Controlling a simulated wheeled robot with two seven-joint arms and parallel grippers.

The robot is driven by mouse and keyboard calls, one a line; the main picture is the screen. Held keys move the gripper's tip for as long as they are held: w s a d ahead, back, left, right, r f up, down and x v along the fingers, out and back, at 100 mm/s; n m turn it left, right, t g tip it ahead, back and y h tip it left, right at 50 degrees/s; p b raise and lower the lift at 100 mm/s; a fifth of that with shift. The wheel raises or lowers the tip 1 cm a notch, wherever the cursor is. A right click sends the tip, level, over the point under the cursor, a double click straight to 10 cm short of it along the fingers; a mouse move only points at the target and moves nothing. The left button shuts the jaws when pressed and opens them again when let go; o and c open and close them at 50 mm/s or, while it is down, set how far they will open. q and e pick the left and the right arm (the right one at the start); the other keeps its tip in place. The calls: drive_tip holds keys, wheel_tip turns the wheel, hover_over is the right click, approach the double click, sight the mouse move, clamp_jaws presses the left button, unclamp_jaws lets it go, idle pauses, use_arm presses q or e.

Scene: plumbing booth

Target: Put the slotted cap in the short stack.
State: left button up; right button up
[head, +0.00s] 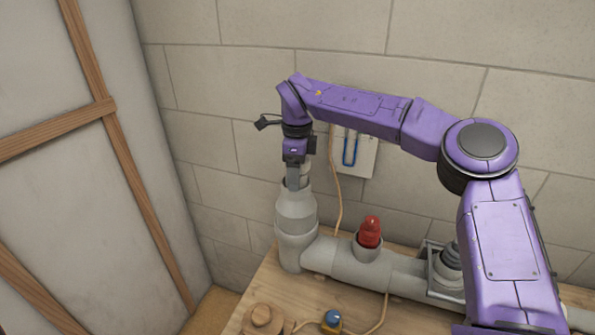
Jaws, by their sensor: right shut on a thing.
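My right gripper (296,180) points down at the top of the tall grey stack (296,212) at the left end of the pipe. It is shut on a small pale grey piece (306,172), mostly hidden by the fingers. I cannot tell whether this piece is the slotted cap, or whether it touches the stack's mouth. A shorter grey stack (367,255) rises from the middle of the pipe and has a red ribbed piece (369,231) upright in its mouth. My left gripper is not in view.
The grey horizontal pipe (345,262) lies along the wooden bench (285,290). A grey fitting (449,265) stands in a metal frame at right. A round wooden piece (262,318) and a blue-topped item (332,319) are at the front. A wall box (354,155) and cord (338,205) are behind.

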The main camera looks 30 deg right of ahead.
drive_tip(key=shift+s+a+f, duration=0.1)
drive_tip(key=shift+s+f, duration=0.1)
drive_tip(key=shift+f, duration=0.3)
drive_tip(key=shift+s+a+f, duration=0.1)
drive_tip(key=shift+s+f, duration=0.05)
drive_tip(key=shift+f, duration=0.35)
drive_tip(key=o, duration=1.1)
drive_tip(key=shift+o, duration=0.5)
drive_tip(key=r, duration=0.2)
drive_tip(key=w+r+b, duration=0.1)
drive_tip(key=r, duration=0.1)
drive_tip(key=shift+d+r, duration=0.15)
drive_tip(key=shift+r, duration=0.05)
drive_tip(key=r, duration=0.5)
drive_tip(key=s+r, duration=0.1)
drive_tip(key=r, duration=0.1)
drive_tip(key=shift+r+p, duration=0.35)
drive_tip(key=shift+w+d+r, duration=0.1)
drive_tip(key=shift+w+r, duration=0.05)
drive_tip(key=shift+w, duration=0.15)
drive_tip(key=shift+s+r, duration=0.1)
drive_tip(key=shift+r, duration=0.05)
